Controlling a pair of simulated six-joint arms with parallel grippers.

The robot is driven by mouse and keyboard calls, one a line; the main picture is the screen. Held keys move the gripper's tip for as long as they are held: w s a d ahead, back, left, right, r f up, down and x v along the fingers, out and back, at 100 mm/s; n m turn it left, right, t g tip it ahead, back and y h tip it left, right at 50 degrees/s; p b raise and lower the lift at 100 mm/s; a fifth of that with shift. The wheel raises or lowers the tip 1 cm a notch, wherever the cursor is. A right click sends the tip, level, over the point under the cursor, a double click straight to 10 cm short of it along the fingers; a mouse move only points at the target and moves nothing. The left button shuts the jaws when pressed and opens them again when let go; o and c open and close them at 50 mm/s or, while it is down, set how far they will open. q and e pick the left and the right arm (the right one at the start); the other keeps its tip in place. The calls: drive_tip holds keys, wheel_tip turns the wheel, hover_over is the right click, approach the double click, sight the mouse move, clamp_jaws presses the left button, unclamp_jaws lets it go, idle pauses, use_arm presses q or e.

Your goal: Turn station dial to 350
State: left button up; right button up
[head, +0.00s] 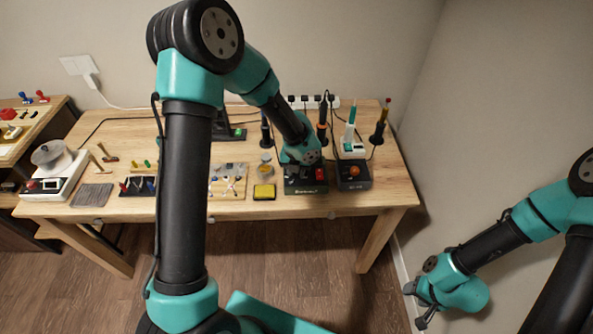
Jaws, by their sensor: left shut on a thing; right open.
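The soldering station (306,188) is a dark box with a green front strip and a red switch (319,174), near the front right of the workbench. My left gripper (292,170) reaches down onto the left part of this station and is shut on its dial. The dial itself is hidden behind the gripper, so its setting cannot be read. My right gripper (421,304) is open and empty, low at the right, away from the bench.
A second dark box with an orange knob (354,171) stands right beside the station. Irons in stands (378,134) are behind it. A yellow sponge (264,191) lies to the left. The wooden workbench (370,198) has a bare front right corner.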

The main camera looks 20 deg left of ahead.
idle(0.3)
use_arm(q)
drive_tip(key=o, duration=0.9)
wheel_tip(320, 180, up, 17)
drive_tip(key=shift+r, duration=0.2)
drive_tip(key=shift+f, duration=0.1)
idle(0.6)
